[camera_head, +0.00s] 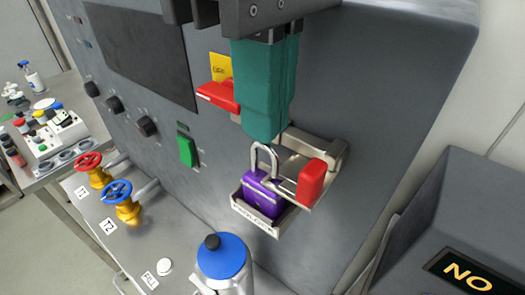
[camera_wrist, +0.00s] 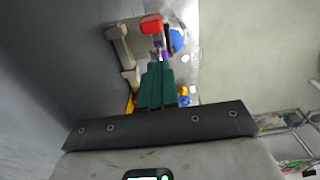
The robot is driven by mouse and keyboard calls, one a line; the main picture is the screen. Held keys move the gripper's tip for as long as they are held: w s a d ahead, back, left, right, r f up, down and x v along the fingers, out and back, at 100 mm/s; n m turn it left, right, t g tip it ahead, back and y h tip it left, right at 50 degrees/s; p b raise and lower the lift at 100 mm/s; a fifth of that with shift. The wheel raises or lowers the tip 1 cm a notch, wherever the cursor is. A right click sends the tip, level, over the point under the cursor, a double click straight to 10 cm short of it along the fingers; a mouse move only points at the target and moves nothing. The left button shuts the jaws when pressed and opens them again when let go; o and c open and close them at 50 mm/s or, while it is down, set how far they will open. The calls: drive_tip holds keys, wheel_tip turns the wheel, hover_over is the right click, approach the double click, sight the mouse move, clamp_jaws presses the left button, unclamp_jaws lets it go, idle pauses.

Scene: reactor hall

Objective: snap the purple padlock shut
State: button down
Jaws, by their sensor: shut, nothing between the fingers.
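The purple padlock (camera_head: 262,196) sits upright in a small metal holder (camera_head: 252,222) on the grey cabinet front. Its silver shackle (camera_head: 263,150) stands well above the body; whether both legs sit in the body is unclear. My gripper (camera_head: 264,138) is shut and empty, its teal fingers pointing down just above the shackle. I cannot tell whether they touch it. In the wrist view the shut fingertips (camera_wrist: 158,66) hide most of the padlock, and only a bit of purple (camera_wrist: 165,57) shows past them.
A metal latch with a red grip (camera_head: 311,183) is right beside the padlock. A red handle (camera_head: 217,96) is left of my fingers. A blue-lidded bottle (camera_head: 221,258) stands in front, with red (camera_head: 89,163) and blue (camera_head: 118,192) valve wheels to the left. A dark box (camera_head: 465,225) fills the right.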

drive_tip(key=shift+f+b, duration=0.5)
drive_tip(key=shift+f, duration=0.65)
drive_tip(key=shift+r, duration=0.1)
wheel_tip(320, 180, up, 6)
drive_tip(key=p, duration=0.6)
drive_tip(key=shift+p, duration=0.3)
idle(0.6)
